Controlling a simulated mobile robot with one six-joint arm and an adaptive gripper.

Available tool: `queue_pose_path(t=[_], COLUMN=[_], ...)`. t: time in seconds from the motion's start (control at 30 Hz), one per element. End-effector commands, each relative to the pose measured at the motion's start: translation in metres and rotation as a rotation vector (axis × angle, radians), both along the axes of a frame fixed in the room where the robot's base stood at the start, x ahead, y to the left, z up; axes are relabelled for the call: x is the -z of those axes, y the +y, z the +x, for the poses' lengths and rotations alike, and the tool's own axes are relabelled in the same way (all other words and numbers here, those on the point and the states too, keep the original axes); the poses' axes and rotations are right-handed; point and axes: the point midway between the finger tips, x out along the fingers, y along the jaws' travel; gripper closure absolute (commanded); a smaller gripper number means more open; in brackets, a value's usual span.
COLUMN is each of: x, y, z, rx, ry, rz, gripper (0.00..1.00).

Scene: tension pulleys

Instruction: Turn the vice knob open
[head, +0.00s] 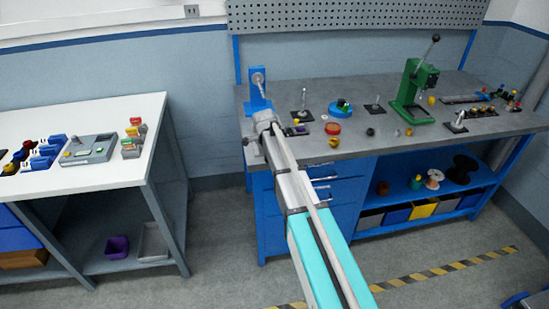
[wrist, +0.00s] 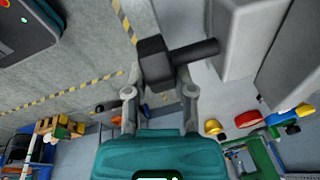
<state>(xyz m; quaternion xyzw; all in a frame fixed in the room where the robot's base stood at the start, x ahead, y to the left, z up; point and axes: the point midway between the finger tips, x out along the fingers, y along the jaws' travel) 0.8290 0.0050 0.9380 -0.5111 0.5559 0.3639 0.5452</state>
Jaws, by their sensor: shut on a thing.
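The vice knob (wrist: 154,60) shows in the wrist view as a dark grey block with a short dark bar reaching right. My gripper (wrist: 160,88) has one finger on each side of the block and is shut on it. The bar lies beyond the fingertips, beside a pale grey body (wrist: 222,38) at the upper right, which looks like part of the vice. In the head view my arm reaches to the left front corner of the grey workbench (head: 345,155). There my arm hides the knob and most of my gripper.
A blue upright fixture (head: 258,102) stands just behind my arm's end. Small parts and a green press (head: 411,95) stand farther right on the bench. A white table (head: 95,185) is at the left, with open floor between.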

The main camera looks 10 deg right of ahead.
Motion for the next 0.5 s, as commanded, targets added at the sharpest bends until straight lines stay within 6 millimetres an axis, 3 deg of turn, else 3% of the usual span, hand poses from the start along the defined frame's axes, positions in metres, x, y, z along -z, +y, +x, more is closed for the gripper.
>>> queue_pose_path(t=[0.5], x=[0.0013], y=[0.0070], z=[-0.0002], rx=[-0.002], ry=[0.001], rz=[-0.361], gripper=[1.00])
